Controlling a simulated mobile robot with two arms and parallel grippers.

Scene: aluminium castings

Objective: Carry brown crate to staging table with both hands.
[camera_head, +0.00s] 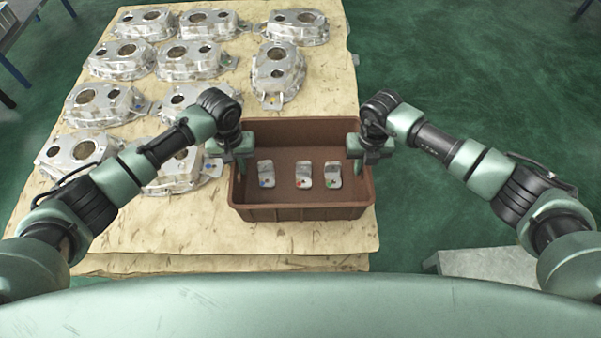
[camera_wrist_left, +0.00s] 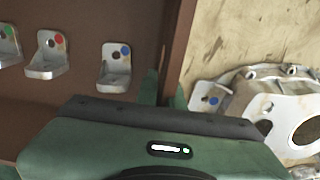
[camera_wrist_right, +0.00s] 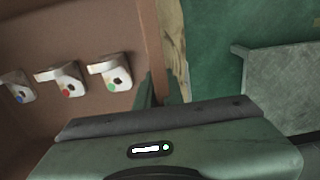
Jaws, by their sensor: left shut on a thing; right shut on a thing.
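The brown crate (camera_head: 300,212) is at the right front part of a wooden-topped pallet stack, upright. Three small metal brackets lie inside it: one with a blue dot (camera_head: 266,175), one with a red dot (camera_head: 303,175), one with a green dot (camera_head: 333,175). My left gripper (camera_head: 240,158) is shut on the crate's left wall; that wall also shows in the left wrist view (camera_wrist_left: 178,45). My right gripper (camera_head: 364,158) is shut on the crate's right wall, which shows in the right wrist view (camera_wrist_right: 150,40). I cannot tell whether the crate touches the surface below.
Several aluminium castings (camera_head: 196,60) stand on the pale pallet top (camera_head: 320,85), left of and behind the crate. One casting (camera_head: 178,172) is close to my left gripper. A grey surface (camera_head: 480,265) shows at the lower right. Green floor (camera_head: 450,80) is open to the right.

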